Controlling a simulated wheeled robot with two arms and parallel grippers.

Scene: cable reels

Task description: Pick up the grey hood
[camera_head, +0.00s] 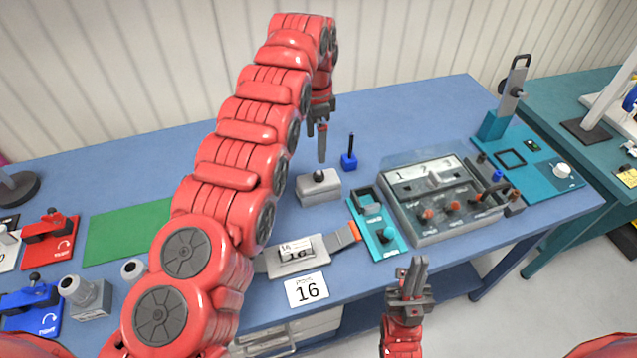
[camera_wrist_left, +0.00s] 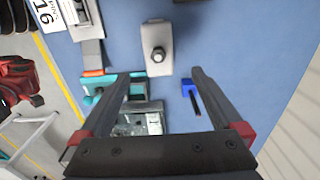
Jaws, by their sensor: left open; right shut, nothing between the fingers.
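A grey block with a round dark knob on top, which looks like the grey hood (camera_head: 318,190), sits on the blue table near the middle. In the left wrist view the grey hood (camera_wrist_left: 157,38) lies just beyond the fingertips, roughly centred between them. My left gripper (camera_head: 322,157) is above and slightly behind it, fingers pointing down, open and empty; its two fingers also show in the left wrist view (camera_wrist_left: 162,73). It appears apart from the hood. My right gripper (camera_head: 418,262) is shut and empty at the table's front edge.
A blue peg piece (camera_head: 349,160) stands close behind the hood. A teal fixture (camera_head: 378,228) and a grey panel box (camera_head: 440,200) are to the right. A number 16 card (camera_head: 307,291) lies in front. A green mat (camera_head: 125,232) is left.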

